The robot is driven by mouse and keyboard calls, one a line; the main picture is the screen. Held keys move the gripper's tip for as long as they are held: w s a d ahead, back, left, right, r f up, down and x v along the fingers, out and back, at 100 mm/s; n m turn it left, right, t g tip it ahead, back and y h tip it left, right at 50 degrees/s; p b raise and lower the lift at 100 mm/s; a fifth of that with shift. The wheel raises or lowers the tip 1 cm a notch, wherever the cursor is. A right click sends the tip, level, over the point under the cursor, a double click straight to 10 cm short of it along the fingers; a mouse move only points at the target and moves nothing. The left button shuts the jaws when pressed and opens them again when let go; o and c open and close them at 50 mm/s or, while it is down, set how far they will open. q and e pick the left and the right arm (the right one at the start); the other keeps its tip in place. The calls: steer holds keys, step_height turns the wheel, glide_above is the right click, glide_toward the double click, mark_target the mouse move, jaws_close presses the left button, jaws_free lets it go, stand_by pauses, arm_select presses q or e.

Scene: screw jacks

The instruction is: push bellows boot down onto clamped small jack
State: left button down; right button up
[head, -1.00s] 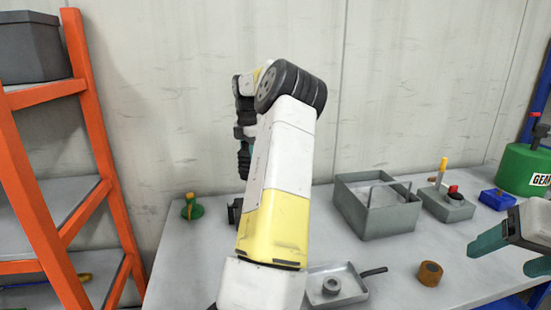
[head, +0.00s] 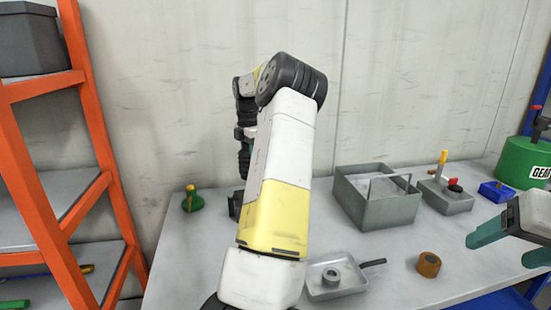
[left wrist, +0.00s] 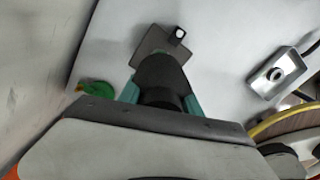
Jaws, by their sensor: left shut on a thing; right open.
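My left gripper (left wrist: 160,98) is shut on a black ribbed bellows boot (left wrist: 163,74). In the head view the boot (head: 244,164) hangs upright below the gripper, behind my left arm. A dark grey clamp base (left wrist: 149,42) lies beyond the boot in the left wrist view. Part of the clamp (head: 235,203) shows just below the boot in the head view. The small jack cannot be made out there; boot and arm cover that spot, so contact cannot be told. My right gripper (head: 505,247) is open and empty at the right edge.
A green piece with a brass top (head: 192,201) stands left of the clamp. A grey open box (head: 375,207), a shallow tray with a ring (head: 322,292), a brown roll (head: 428,265) and a blue bin (head: 497,193) stand to the right. An orange shelf rack (head: 95,165) is at left.

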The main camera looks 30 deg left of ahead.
arm_select(q)
steer(key=shift+f, duration=1.75)
steer(key=shift+f, duration=0.25)
steer(key=shift+f, duration=1.9)
steer(key=shift+f, duration=0.35)
steer(key=c, duration=0.7)
jaws_free()
steer(key=shift+c, duration=0.2)
